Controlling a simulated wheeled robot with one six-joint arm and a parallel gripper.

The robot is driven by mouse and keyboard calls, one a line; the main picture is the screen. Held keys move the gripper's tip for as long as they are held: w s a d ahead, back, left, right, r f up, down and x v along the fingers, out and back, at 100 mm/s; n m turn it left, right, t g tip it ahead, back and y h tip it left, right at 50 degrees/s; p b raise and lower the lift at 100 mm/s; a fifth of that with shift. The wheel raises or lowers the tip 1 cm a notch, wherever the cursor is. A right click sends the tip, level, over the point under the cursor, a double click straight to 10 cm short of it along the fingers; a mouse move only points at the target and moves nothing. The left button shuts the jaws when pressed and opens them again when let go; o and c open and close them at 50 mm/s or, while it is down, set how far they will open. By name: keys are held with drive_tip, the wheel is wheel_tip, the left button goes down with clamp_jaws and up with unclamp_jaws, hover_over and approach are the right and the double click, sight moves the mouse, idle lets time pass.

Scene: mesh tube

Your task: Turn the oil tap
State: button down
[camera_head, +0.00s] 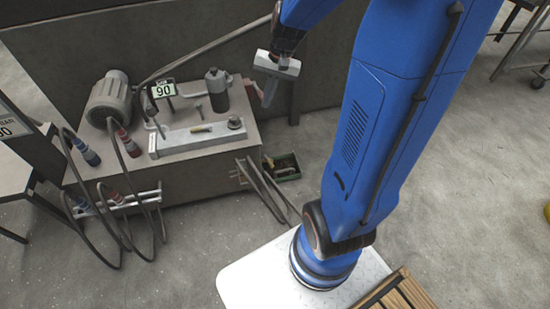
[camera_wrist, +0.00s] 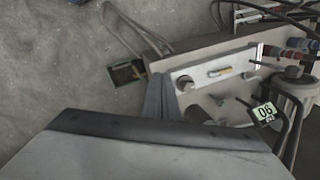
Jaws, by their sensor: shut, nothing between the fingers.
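A hydraulic unit (camera_head: 180,160) stands at the left in the head view. I cannot tell which part is the oil tap. My gripper (camera_head: 269,98) is shut and empty, pointing down above and beside the unit's right end. In the wrist view its fingers (camera_wrist: 162,98) overlap the unit's edge.
A grey motor (camera_head: 108,100), a display reading 90 (camera_head: 163,89) and a black cylinder (camera_head: 217,90) stand on the unit. Hoses loop down its front left. A small green crate (camera_head: 286,167) sits on the floor at its right. A wall runs behind.

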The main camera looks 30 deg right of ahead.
drive_tip(key=w+d+f+m+y, duration=0.1)
drive_tip(key=w+d+f+m, duration=0.3)
drive_tip(key=f, duration=0.4)
drive_tip(key=m+g+y, duration=0.1)
hover_over(269, 162)
drive_tip(key=s+d, duration=0.2)
drive_tip(key=d, duration=0.1)
wheel_tip(269, 162, down, 8)
drive_tip(key=d+f+m+y, duration=0.1)
drive_tip(key=d+f+m, duration=0.25)
drive_tip(key=f, duration=0.65)
drive_tip(key=d+f+m+y, duration=0.15)
drive_tip(key=d+f, duration=0.25)
drive_tip(key=f, duration=0.5)
drive_tip(key=d+x, duration=0.1)
drive_tip(key=x, duration=1.3)
drive_tip(key=shift+w+a+f+m, duration=0.2)
drive_tip(key=shift+w+f+m, duration=0.15)
drive_tip(key=shift+f, duration=0.2)
drive_tip(key=shift+h, duration=0.25)
